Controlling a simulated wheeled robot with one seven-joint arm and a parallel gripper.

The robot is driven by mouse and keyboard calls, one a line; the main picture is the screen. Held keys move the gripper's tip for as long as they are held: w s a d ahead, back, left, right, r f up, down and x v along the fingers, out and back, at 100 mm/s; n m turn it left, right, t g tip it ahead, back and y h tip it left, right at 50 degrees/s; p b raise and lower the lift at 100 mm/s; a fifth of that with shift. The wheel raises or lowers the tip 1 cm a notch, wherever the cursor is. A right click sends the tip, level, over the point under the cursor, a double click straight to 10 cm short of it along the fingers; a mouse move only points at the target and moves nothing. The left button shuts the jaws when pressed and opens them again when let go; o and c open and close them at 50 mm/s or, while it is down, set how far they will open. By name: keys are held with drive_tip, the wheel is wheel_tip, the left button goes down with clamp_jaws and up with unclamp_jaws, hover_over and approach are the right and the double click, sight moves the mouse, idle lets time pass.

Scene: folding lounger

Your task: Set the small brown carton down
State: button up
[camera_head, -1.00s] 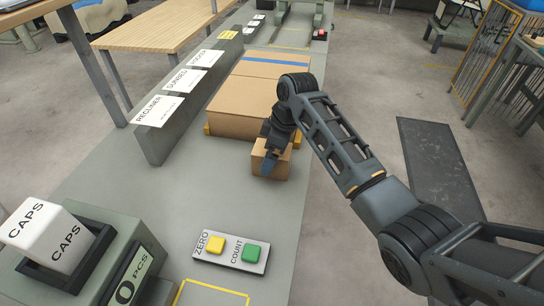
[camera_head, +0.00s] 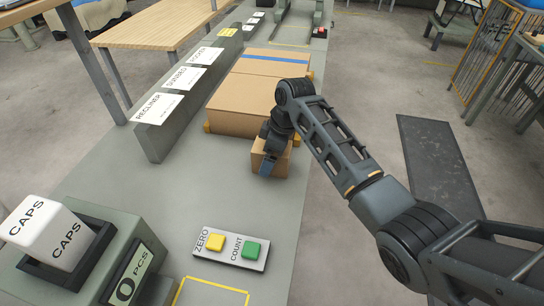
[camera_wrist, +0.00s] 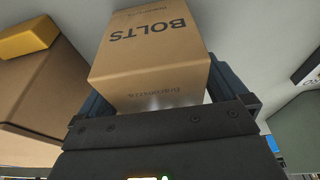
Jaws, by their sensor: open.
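The small brown carton (camera_head: 271,160) stands upright on the grey bench top, in front of the larger brown boxes. In the wrist view the small carton (camera_wrist: 152,60) reads BOLTS and sits between the two fingers. My gripper (camera_head: 268,164) reaches down over it from above, one finger along its near side. It also shows in the wrist view (camera_wrist: 165,92), with a finger on either side of the carton. The jaws are open. Whether a finger touches the carton is hard to tell.
A large brown box (camera_head: 246,104) with yellow corner pieces lies just behind the carton. A labelled upright rail (camera_head: 190,98) runs along the left. A ZERO and COUNT button panel (camera_head: 231,249) and a CAPS scale (camera_head: 85,262) stand nearer. Bench left of the carton is clear.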

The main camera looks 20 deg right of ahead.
drive_tip(key=shift+r, duration=0.1)
drive_tip(key=c, duration=1.5)
